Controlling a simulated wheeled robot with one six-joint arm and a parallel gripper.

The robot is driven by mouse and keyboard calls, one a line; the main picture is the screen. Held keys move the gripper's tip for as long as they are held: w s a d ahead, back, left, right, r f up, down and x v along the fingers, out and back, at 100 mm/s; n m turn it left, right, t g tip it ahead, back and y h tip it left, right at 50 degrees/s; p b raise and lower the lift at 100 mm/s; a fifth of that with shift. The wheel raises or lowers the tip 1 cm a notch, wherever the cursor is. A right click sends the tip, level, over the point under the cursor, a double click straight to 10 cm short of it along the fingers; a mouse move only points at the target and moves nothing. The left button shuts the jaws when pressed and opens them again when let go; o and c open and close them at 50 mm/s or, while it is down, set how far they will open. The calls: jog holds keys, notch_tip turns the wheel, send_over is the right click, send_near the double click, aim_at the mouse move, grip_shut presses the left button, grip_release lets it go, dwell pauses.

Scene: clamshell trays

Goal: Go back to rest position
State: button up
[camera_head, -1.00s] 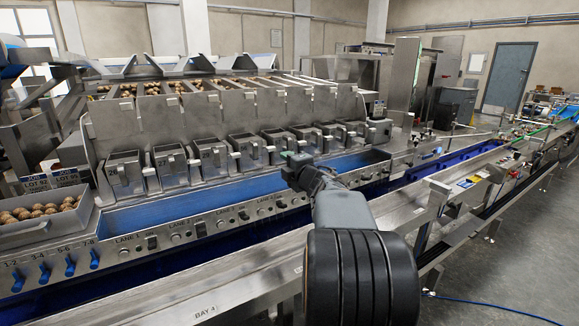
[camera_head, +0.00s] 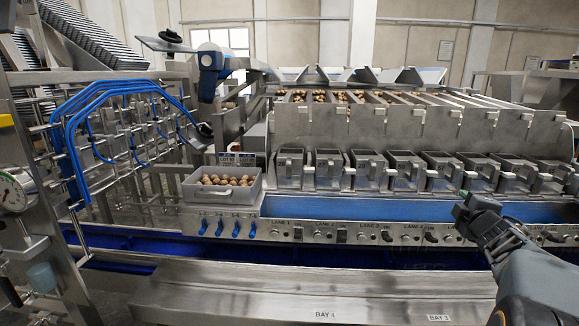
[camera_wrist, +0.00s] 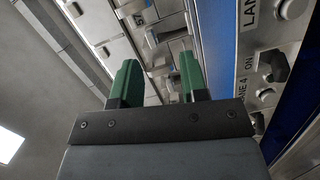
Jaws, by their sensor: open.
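My gripper (camera_head: 472,207) is at the right in the head view, held up in front of the machine's blue trough. In the wrist view my gripper (camera_wrist: 158,85) shows two green fingers standing apart with nothing between them. Beyond the fingers are grey metal buckets (camera_wrist: 160,35) and the lane panel (camera_wrist: 272,85) with its "LANE 4" label and knobs. My gripper touches nothing that I can see.
A grey crate (camera_head: 252,192) of round brown items stands left of the blue trough (camera_head: 380,208). A row of metal buckets (camera_head: 330,172) hangs behind the trough. Blue looped tubes and a gauge (camera_head: 12,192) are on the left rack. The steel ledge (camera_head: 260,290) in front is bare.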

jog(key=s+d+f+m+g+h+p, duration=0.1)
jog(key=s+d+f+m+g+h, duration=0.15)
jog(key=s+f+m+g, duration=0.45)
jog(key=s+a+f+m+g+y+p, duration=0.1)
jog(key=s+a+m+g+y+p, duration=0.15)
jog(key=a+m+p, duration=0.5)
jog(key=s+a+r+g+y+p, duration=0.1)
jog(key=s+a+r+p, duration=0.1)
jog(key=a, duration=0.6)
jog(key=s+a+r+n+g+y+p, duration=0.1)
jog(key=s+a+r+y+p, duration=0.1)
jog(key=s+a, duration=0.3)
jog(key=s+a+r+g+y+p, duration=0.1)
jog(key=s+a+r+y+p, duration=0.1)
jog(key=a, duration=1.1)
jog(key=shift+s+r+n+p, duration=0.2)
jog(key=shift+s+n+p, duration=0.15)
jog(key=shift+s+p, duration=0.5)
